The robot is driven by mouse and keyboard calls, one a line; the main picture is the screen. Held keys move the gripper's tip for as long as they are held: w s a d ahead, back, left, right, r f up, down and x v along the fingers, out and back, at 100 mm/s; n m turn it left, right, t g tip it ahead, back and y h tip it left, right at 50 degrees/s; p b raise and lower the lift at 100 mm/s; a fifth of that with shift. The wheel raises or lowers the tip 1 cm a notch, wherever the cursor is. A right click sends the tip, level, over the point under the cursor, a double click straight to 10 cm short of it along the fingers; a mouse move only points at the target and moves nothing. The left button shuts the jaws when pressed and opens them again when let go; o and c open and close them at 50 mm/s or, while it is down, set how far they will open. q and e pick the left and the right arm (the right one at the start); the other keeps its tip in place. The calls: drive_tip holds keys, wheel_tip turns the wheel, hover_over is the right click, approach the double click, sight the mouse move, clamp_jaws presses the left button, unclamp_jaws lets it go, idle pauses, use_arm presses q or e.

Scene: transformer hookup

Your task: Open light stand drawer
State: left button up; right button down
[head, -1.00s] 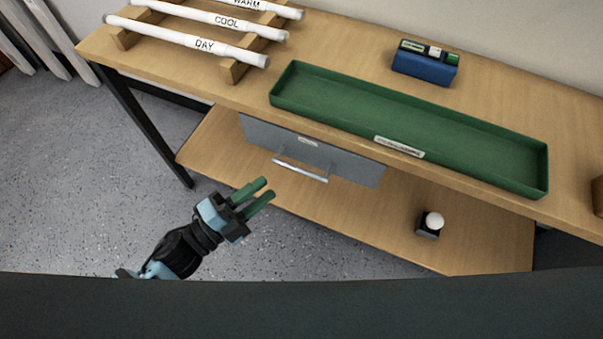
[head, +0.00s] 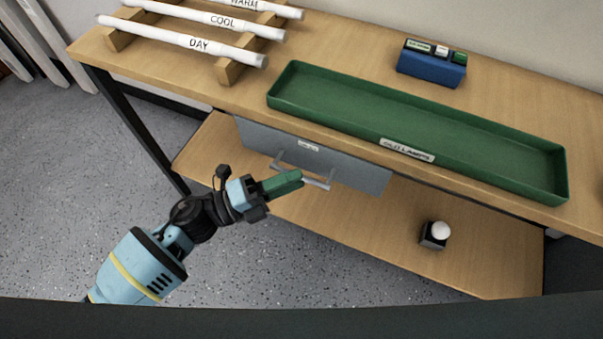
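The grey light stand drawer (head: 352,175) hangs under the tabletop. Its front looks flush, with a small label and a silver bar handle (head: 318,184). My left gripper (head: 298,178) reaches in from the lower left, and its green fingertips overlap the middle of the handle. The two fingers look close together from this angle. They hide part of the bar, so I cannot tell whether they are shut on it or still a little apart. My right gripper is out of view.
A green tray (head: 420,157) labelled old lamps lies on the tabletop. White tubes (head: 185,42) rest on a wooden rack at the left. A blue holder (head: 430,70) stands at the back. A dark block with a white ball (head: 437,232) sits on the lower shelf (head: 370,235).

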use_arm(q)
drive_tip(key=shift+x, duration=1.4)
drive_tip(key=shift+c, duration=0.2)
clamp_jaws()
